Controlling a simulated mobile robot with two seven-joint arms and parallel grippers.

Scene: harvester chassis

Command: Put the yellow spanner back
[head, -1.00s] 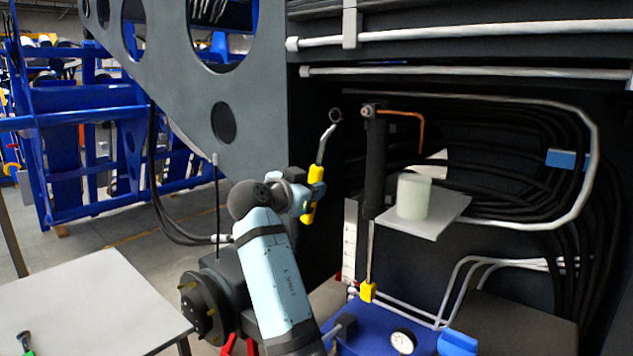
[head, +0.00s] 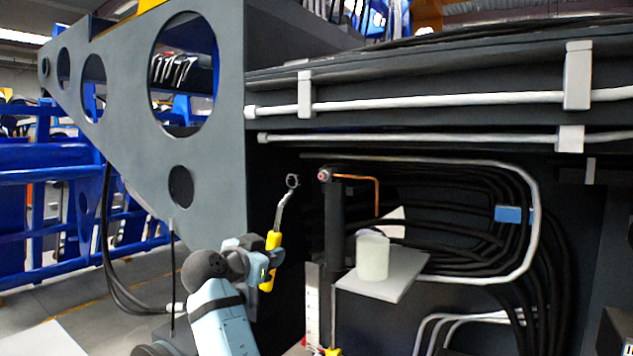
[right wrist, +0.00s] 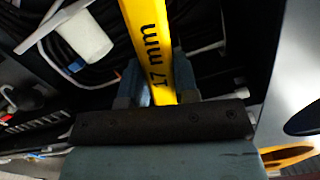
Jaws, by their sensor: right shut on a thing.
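The yellow spanner (head: 273,243) is held roughly upright in the head view. Its bent metal shaft rises from the yellow handle to a ring end (head: 292,181). My right gripper (head: 270,262) is shut on the yellow handle. In the right wrist view the handle (right wrist: 148,45) stands between the fingers and reads "17 mm". The ring end shows just left of the copper pipe's fitting (head: 324,175) in the picture; I cannot tell if they touch. My left gripper is not in view.
A white cylinder (head: 372,257) stands on a small grey shelf (head: 405,275) to the right. A dark upright cylinder (head: 334,230) is beside it. Black hoses (head: 470,215) fill the bay behind. A grey plate with round holes (head: 215,190) is at left.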

